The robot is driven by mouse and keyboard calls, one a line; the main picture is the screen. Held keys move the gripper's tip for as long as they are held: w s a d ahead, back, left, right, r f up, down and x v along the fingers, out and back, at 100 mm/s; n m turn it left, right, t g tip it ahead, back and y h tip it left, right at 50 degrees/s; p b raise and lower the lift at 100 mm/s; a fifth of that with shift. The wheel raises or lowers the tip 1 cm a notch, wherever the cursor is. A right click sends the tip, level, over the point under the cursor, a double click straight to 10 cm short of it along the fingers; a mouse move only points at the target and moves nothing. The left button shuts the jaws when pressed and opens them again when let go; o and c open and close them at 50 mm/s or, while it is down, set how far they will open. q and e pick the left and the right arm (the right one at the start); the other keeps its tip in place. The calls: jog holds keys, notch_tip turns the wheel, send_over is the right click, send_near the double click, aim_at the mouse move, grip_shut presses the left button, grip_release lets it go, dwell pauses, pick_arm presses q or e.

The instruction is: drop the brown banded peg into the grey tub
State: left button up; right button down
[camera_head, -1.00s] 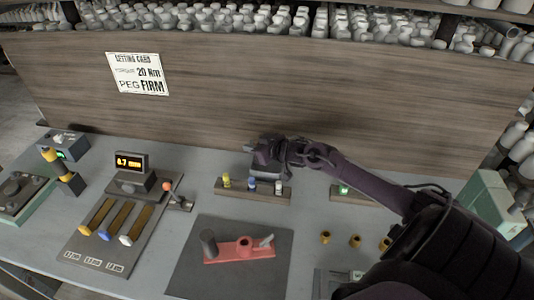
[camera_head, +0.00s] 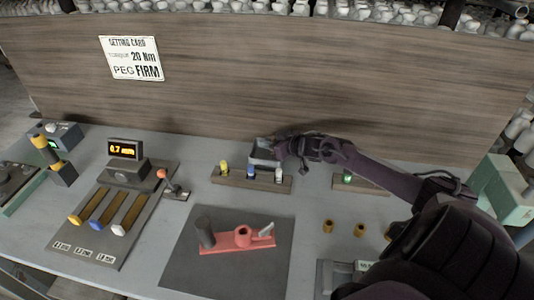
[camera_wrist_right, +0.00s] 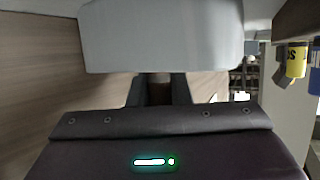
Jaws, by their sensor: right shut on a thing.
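The grey tub (camera_head: 256,157) is a small open box behind the peg rack in the head view, partly covered by my right gripper. My right gripper (camera_head: 280,150) is at the tub's right side, with its fingertips hard to make out. In the right wrist view a large pale grey surface, apparently the tub (camera_wrist_right: 160,40), lies close in front of the fingers. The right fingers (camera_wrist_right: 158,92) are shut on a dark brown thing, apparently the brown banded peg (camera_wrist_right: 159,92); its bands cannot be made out. My left gripper is not in view.
A second rack (camera_head: 372,187) stands to the right. A red fixture (camera_head: 225,244) lies on a dark mat (camera_head: 190,280). A wooden panel (camera_head: 230,80) stands behind.

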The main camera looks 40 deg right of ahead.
jog(key=c, duration=1.3)
grip_release()
jog(key=shift+o, duration=0.2)
jog(key=shift+s, duration=0.1)
jog(key=shift+s+d+r, duration=0.1)
jog(key=shift+s, duration=0.3)
jog(key=shift+p+v, duration=0.75)
jog(key=shift+v, duration=2.65)
jog(key=shift+r, duration=0.1)
